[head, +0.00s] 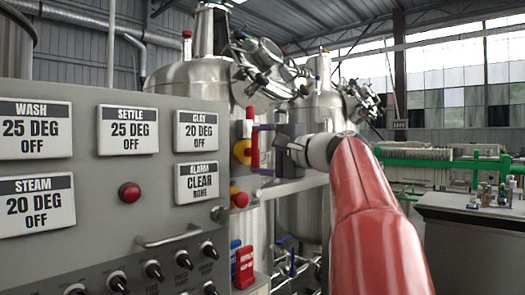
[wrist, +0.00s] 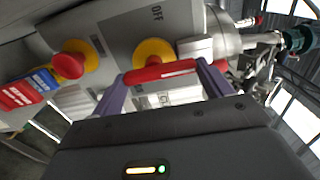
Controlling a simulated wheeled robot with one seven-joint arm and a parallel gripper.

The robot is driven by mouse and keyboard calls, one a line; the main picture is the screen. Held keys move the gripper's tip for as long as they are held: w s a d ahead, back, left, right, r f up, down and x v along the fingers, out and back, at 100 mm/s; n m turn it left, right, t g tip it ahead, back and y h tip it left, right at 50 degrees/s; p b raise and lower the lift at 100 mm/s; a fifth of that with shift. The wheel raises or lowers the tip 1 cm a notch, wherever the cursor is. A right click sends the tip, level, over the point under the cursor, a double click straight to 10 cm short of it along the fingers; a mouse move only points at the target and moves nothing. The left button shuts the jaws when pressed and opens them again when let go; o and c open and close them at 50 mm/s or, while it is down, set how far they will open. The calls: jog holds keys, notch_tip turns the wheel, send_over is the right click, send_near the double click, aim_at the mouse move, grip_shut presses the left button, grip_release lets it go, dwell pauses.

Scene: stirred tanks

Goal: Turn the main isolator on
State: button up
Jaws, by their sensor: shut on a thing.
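The main isolator is a red bar handle (wrist: 160,71) on a round yellow base (wrist: 152,50), on the side of the grey control panel. The word OFF shows on the plate beside it in the wrist view. My gripper (wrist: 165,76) has its purple-grey fingers at the two ends of the red handle and is shut on it. In the head view the yellow base (head: 241,152) shows at the panel's right edge, with my gripper (head: 262,150) at it from the right. The gripper hides part of the handle there.
A red push button on a yellow base (head: 238,198) sits below the isolator, also in the wrist view (wrist: 75,59). Blue and red tags (head: 243,262) hang lower. The panel front (head: 90,180) has signs, a red button and black knobs. Steel tanks (head: 200,65) stand behind.

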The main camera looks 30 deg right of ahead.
jog(key=o, duration=1)
jog(key=b+v, duration=0.1)
jog(key=v, duration=0.6)
jog(key=shift+s+d, duration=0.2)
jog(key=shift+s, duration=0.15)
